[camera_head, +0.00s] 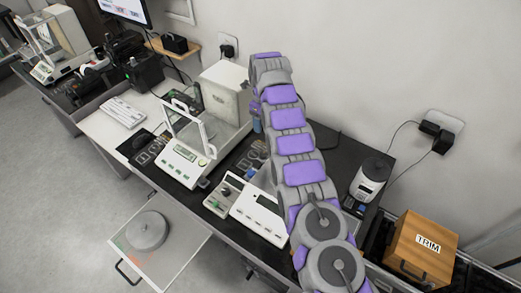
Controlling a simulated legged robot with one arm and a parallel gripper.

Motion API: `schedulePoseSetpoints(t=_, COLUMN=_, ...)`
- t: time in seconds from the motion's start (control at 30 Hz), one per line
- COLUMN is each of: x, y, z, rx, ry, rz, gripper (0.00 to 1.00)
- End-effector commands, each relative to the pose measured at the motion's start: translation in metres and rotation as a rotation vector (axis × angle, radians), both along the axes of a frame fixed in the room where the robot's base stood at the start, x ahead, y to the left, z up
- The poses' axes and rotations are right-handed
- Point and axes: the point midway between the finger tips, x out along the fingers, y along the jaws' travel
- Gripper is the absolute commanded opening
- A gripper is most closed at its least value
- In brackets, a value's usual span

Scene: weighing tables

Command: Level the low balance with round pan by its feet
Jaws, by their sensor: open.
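A low white balance (259,217) stands on the dark bench in the middle, with a display and buttons on its sloped front. My arm crosses over its right and back part, so I cannot see a round pan on it. Its feet are too small or hidden to make out. A small grey-and-white unit with a dark face (224,193) sits against its left side. My arm reaches from the bottom right up toward the wall and bends down at its far end. My gripper is hidden behind the arm links.
A balance with an open glass shield (182,161) stands to the left. A white device with a dark round top (370,178) and a wooden TRIM box (421,249) are at the right. A pulled-out drawer (180,265) holding a grey disc (147,231) juts out in front.

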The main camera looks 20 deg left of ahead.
Motion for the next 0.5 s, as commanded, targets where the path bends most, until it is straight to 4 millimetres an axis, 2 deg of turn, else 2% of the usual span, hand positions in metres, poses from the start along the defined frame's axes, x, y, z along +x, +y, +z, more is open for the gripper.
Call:
schedulePoseSetpoints(t=0.27, x=0.002, y=0.004, z=-0.014, rx=0.003, ry=-0.004, rz=-0.026, gripper=0.61)
schedulePoseSetpoints(t=0.5, x=0.0, y=0.007, z=-0.043, rx=-0.001, ry=-0.003, rz=-0.024, gripper=0.61)
